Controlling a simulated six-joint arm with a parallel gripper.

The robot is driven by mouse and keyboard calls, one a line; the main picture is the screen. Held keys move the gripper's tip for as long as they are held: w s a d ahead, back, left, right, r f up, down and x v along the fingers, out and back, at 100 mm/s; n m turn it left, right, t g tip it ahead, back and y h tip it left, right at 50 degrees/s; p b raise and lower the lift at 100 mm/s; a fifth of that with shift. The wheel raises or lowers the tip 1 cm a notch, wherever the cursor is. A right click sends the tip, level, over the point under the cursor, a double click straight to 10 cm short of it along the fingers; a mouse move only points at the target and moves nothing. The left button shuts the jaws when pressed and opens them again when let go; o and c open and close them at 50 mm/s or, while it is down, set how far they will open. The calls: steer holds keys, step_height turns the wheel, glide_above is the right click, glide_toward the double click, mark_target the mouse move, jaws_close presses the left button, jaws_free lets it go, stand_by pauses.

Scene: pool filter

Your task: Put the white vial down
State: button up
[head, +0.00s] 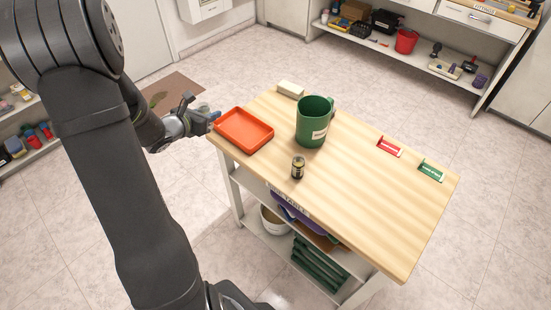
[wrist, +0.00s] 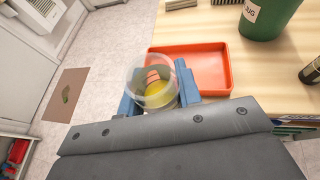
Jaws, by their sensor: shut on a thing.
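My gripper (head: 211,117) is at the left end of the wooden table, just left of the orange-red tray (head: 243,131). In the wrist view its blue fingers (wrist: 158,92) are shut on a see-through, whitish round vial (wrist: 152,74) with yellow and dark green showing inside. This is the only thing that could be the white vial. The vial is beside the tray's left wall, near the table's left edge, and looks clear of the tray. The tray also shows in the wrist view (wrist: 213,66) and is empty. I cannot tell the vial's height above the table.
A green mug (head: 312,122) stands right of the tray, with a pale block (head: 290,89) behind it. A small dark jar (head: 298,168) stands near the front edge. A red holder (head: 389,147) and a green holder (head: 431,170) lie at right. The table's right front (head: 375,210) is clear.

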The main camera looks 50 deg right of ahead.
steer(key=s+d+f+m+g, duration=0.1)
steer(key=s+d+m+g, duration=0.4)
steer(key=s, duration=0.5)
steer(key=s+d+f+m+g, duration=0.2)
steer(key=s+d+g, duration=0.1)
steer(key=s+d, duration=0.55)
steer(key=shift+y, duration=0.3)
steer(key=shift+s+a+f, duration=0.1)
steer(key=shift+a+f, duration=0.05)
steer(key=shift+f, duration=1.4)
steer(key=shift+s+a+f, duration=0.1)
steer(key=shift+a+f, duration=0.1)
steer(key=shift+f, duration=1.3)
steer(key=shift+s+a+f, duration=0.1)
steer(key=shift+a+f, duration=0.05)
steer(key=shift+f, duration=1.4)
steer(key=shift+f, duration=0.1)
steer(key=o, duration=1)
